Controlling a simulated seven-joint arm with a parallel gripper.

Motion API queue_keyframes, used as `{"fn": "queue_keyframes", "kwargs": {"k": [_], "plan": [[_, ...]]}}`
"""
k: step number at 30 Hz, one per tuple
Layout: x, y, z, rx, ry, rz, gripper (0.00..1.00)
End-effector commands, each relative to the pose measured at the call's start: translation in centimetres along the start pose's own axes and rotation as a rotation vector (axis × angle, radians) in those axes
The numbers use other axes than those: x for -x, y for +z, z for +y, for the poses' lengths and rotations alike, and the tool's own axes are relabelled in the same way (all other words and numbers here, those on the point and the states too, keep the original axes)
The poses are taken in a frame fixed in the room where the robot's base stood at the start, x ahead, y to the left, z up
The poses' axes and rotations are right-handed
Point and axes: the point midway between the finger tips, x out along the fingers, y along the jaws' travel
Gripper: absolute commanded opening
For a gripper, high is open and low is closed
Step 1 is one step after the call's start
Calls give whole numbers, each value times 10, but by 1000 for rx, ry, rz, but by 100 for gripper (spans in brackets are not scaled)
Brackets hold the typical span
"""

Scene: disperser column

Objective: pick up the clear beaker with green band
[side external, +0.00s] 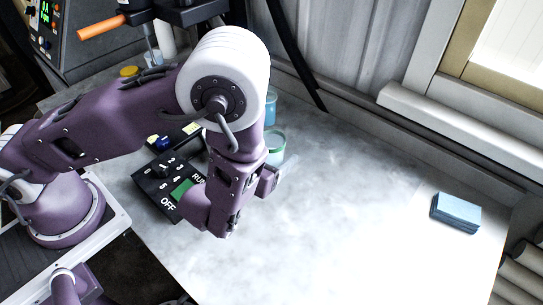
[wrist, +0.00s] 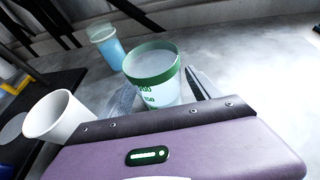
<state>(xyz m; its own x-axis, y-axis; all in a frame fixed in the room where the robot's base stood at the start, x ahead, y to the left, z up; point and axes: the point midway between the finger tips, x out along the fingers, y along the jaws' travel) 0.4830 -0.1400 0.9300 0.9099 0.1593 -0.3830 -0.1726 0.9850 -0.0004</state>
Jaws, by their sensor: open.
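The clear beaker with a green band (wrist: 152,76) stands upright on the bench in the wrist view, just ahead of my gripper. My gripper (wrist: 160,92) is open, with one grey finger on each side of the beaker's lower part. Whether either finger touches it I cannot tell. In the side external view the beaker (side external: 275,150) shows beside my wrist, partly hidden by my arm. The fingers are mostly hidden there.
A blue cup (wrist: 106,46) stands behind the beaker. A white cup (wrist: 57,117) is close at left in the wrist view. A black control box (side external: 158,192) lies left of my wrist. A blue block (side external: 456,211) sits far right; the bench between is clear.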

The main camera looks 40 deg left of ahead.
Motion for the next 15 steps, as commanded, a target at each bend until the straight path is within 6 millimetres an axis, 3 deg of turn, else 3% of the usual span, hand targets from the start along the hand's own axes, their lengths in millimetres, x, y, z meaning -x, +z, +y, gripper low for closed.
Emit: {"fn": "queue_keyframes", "kwargs": {"k": [4,11,15], "plan": [[-22,0,0,2,2,-1,71],[-24,0,0,0,1,-1,71],[-24,0,0,0,1,-1,46]]}}
